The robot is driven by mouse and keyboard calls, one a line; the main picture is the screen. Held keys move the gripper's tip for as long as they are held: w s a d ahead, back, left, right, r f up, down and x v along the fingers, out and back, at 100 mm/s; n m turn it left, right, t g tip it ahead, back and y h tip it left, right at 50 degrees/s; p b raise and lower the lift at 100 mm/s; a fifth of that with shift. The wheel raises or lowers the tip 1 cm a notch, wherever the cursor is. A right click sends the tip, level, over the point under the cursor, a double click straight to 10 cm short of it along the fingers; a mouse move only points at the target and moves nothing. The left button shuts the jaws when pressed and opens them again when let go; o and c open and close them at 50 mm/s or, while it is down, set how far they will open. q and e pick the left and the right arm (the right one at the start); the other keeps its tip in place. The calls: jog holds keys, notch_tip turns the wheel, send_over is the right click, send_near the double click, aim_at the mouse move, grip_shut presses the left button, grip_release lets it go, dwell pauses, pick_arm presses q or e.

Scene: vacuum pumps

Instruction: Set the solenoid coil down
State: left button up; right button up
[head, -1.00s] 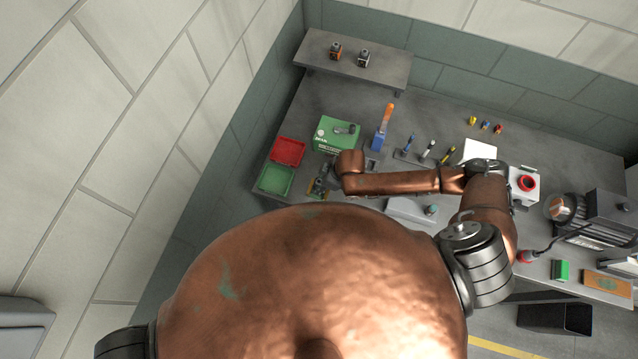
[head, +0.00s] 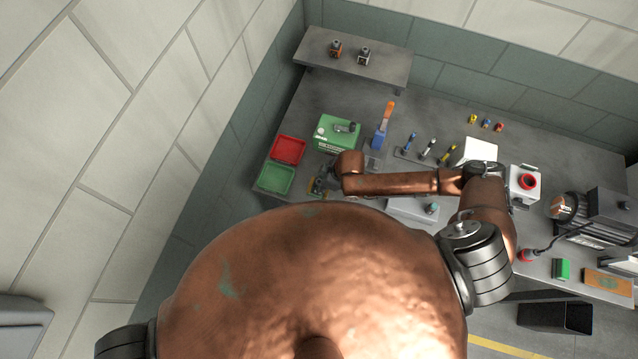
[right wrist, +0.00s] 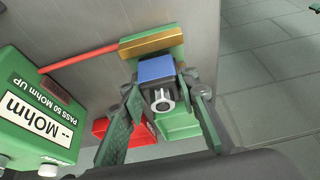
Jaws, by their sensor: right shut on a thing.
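The solenoid coil (right wrist: 157,72) shows in the right wrist view as a small block with a blue face and a dark body with a pale ring. My right gripper (right wrist: 165,98) is shut on it, one green-padded finger on each side. A green block or pad with a brass-coloured edge (right wrist: 153,44) lies just beyond the coil; I cannot tell whether they touch. In the head view my right gripper (head: 321,184) is low over the bench's left part, beside the green tray (head: 275,180); my wrist hides the coil there. My left gripper is out of view.
A red tray (head: 288,150) adjoins the green tray. A green megohm tester (right wrist: 40,120) stands near my gripper, with a red rod (right wrist: 78,59) beyond it. The back shelf (head: 390,70) holds two small devices.

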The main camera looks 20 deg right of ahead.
jog(key=shift+f, duration=0.1)
jog(key=o, duration=1.3)
jog(key=shift+o, duration=0.2)
jog(key=v, duration=1.2)
jog(key=shift+w, duration=0.1)
jog(key=shift+c, duration=0.2)
grip_shut()
jog(key=shift+a, duration=0.15)
dwell(0.5)
